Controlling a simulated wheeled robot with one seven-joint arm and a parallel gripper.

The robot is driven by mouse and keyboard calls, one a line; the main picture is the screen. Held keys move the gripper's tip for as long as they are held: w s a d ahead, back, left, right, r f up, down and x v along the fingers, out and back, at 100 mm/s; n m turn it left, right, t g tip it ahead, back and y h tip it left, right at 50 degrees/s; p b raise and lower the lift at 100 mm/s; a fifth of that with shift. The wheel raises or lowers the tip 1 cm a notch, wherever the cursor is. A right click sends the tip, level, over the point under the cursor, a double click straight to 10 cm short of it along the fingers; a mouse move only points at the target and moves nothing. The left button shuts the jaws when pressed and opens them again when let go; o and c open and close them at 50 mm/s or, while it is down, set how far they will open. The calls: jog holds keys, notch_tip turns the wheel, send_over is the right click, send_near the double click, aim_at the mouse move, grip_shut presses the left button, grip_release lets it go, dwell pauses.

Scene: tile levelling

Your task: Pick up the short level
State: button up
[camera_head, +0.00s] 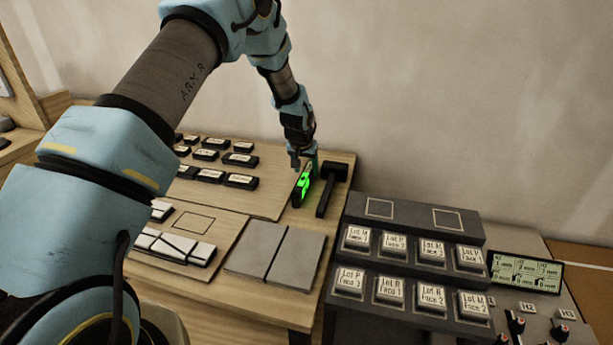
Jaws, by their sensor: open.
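The short level (299,198), a dark bar with bright green on it, lies on the wooden table near its right edge. My gripper (302,166) is open, pointing down over the far end of the level. The fingers are small in this view and cover part of that end. I cannot tell whether they touch the level or stand around it.
A black mallet (325,196) lies close to the right of the level. Several labelled dark blocks (240,160) stand on a board to the left. Two grey tiles (257,249) lie nearer. A stepped dark rack (400,265) with labelled pieces and a display (527,272) are at right.

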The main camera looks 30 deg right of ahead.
aim_at(306, 173)
jog(key=shift+p+x, duration=0.5)
jog(key=shift+x, duration=1.05)
jog(key=shift+a, duration=0.15)
jog(key=shift+c, duration=0.3)
grip_shut()
